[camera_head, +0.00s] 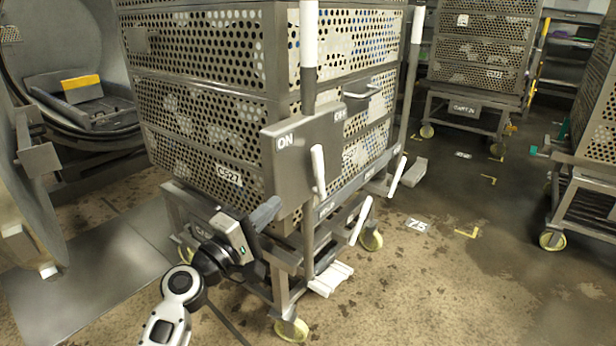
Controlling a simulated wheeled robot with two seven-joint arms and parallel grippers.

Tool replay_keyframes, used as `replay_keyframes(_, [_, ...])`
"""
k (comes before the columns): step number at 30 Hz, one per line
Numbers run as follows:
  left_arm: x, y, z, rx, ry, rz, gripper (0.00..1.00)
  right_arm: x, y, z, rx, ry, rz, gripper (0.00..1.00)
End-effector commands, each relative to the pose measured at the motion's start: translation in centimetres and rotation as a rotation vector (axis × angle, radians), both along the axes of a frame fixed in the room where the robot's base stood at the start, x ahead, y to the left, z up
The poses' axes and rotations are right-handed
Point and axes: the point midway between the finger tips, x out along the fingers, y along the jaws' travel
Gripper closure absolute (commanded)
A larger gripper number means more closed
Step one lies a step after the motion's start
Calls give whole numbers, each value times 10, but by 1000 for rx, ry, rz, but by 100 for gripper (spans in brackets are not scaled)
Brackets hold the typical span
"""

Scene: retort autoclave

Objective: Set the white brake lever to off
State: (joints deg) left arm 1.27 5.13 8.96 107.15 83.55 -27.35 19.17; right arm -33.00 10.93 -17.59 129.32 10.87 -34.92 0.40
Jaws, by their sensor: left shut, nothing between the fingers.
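A grey plate (300,155) on the near corner of the perforated cart carries the labels ON at its left and OFF at its upper right. A white lever (319,172) stands nearly upright in front of this plate, its top tilted slightly left. Two more white handles, one low (360,221) and one farther right (398,176), slant on the same cart, so I cannot be sure which is the brake lever. My left gripper (270,209) is shut and empty, left of and below the plate, apart from the white lever. My right gripper is not in view.
The cart's stacked perforated baskets (205,95) rise behind the plate. White pedals (331,279) sit low by its wheels. An open round vessel (70,60) is at left. Other carts stand at the back (480,60) and right edge. The floor at lower right is clear.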

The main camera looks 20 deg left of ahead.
Motion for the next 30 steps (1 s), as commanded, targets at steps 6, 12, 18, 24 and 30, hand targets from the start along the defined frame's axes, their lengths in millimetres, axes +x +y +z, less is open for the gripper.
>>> replay_keyframes(6, [45,-17,12,-2,-2,0,100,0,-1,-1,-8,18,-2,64])
replay_keyframes(12, [80,-30,18,-1,-1,0,100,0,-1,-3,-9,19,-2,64])
replay_keyframes(18, [100,-36,22,2,0,0,100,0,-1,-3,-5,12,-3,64])
replay_keyframes(24, [104,-38,22,3,1,0,100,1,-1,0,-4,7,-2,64])
replay_keyframes(30, [104,-38,22,3,1,0,100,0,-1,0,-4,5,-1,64])
